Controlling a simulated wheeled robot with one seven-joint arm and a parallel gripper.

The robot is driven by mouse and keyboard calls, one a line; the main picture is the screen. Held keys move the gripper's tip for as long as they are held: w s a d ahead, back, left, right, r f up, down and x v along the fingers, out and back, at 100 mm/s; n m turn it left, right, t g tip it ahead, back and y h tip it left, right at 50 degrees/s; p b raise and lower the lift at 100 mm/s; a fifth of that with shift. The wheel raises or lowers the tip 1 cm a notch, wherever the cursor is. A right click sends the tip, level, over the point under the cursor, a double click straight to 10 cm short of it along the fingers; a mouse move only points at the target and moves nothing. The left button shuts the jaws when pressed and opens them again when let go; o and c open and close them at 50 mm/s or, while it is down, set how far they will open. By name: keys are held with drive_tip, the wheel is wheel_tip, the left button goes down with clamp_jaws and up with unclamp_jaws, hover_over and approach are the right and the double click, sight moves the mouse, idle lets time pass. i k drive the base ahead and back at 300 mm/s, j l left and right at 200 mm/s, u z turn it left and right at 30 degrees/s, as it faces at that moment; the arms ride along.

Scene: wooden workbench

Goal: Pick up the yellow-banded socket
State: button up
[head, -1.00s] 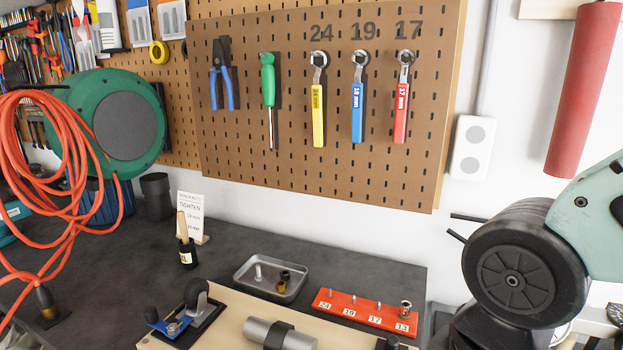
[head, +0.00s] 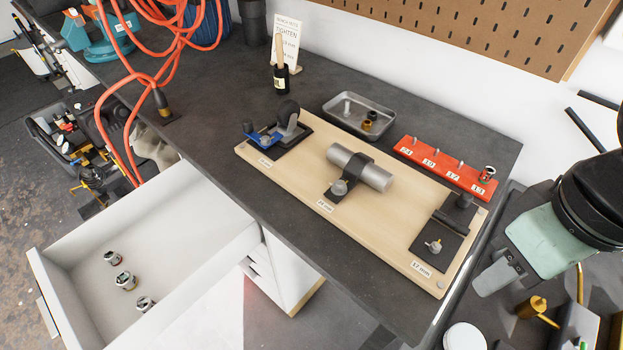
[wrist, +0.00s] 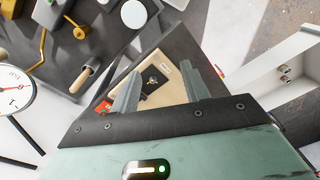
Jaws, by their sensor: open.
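Three small metal sockets lie in the open white drawer in the head view: a far one (head: 112,257), a middle one (head: 125,281) and a near one (head: 145,303). Their band colours are too small to tell, so I cannot say which is yellow-banded. Another socket (head: 487,174) stands at the 13 end of the red rack (head: 447,168). My gripper (wrist: 160,85) is open and empty, its two grey fingers apart in the wrist view. In the head view it is at the right (head: 492,279), far from the drawer. The drawer also shows at the wrist view's right (wrist: 270,88).
The drawer (head: 205,222) sticks out below the dark workbench (head: 215,105). A wooden fixture board (head: 290,170) with clamped parts lies on the bench. Behind it is a metal tray (head: 340,125). An orange hose (head: 130,90) hangs at the left.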

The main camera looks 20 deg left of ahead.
sight(126, 280)
drive_tip(key=k+u, duration=0.15)
drive_tip(key=k, duration=0.5)
drive_tip(key=j+u, duration=0.1)
drive_tip(key=u, duration=0.65)
drive_tip(key=i+j+u, duration=0.1)
drive_tip(key=u, duration=0.3)
drive_tip(key=i+u, duration=0.1)
drive_tip(key=u, duration=0.3)
drive_tip(key=i+j, duration=0.2)
drive_tip(key=i, duration=0.3)
drive_tip(key=l+z, duration=0.15)
drive_tip(key=z, duration=1.8)
drive_tip(key=j+u, duration=0.1)
drive_tip(key=u, duration=1.9)
drive_tip(key=k+j, duration=0.05)
drive_tip(key=j, duration=0.05)
